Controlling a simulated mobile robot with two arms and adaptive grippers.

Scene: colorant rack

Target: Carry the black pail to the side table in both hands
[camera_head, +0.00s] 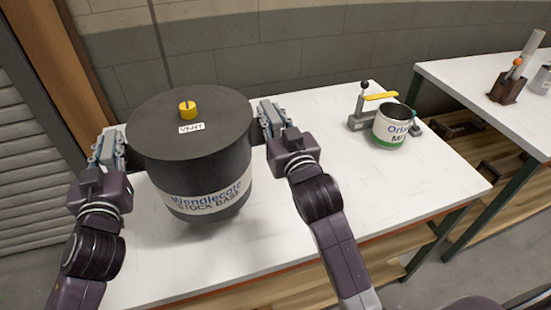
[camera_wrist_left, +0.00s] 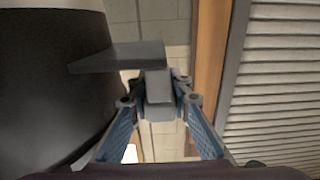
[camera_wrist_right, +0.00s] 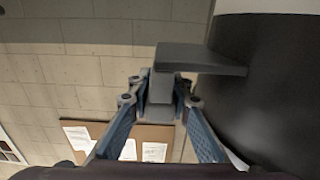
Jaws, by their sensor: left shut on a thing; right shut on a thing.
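The black pail (camera_head: 195,155) is a large drum with a white label band, a white tag and a yellow cap on its lid. It is upright over the white table (camera_head: 320,225); I cannot tell for sure whether its base touches the top. My left gripper (camera_head: 110,150) is shut on the pail's left side handle, a grey bracket seen in the left wrist view (camera_wrist_left: 155,85). My right gripper (camera_head: 272,122) is shut on the right side handle, seen in the right wrist view (camera_wrist_right: 165,85). The side table (camera_head: 480,85) stands at the right.
A small white and green can (camera_head: 390,128) stands by a grey press-like device (camera_head: 362,110) at the white table's right end. A gap separates the two tables. The side table holds a dark block with a tube (camera_head: 507,88) and a grey cup (camera_head: 542,80).

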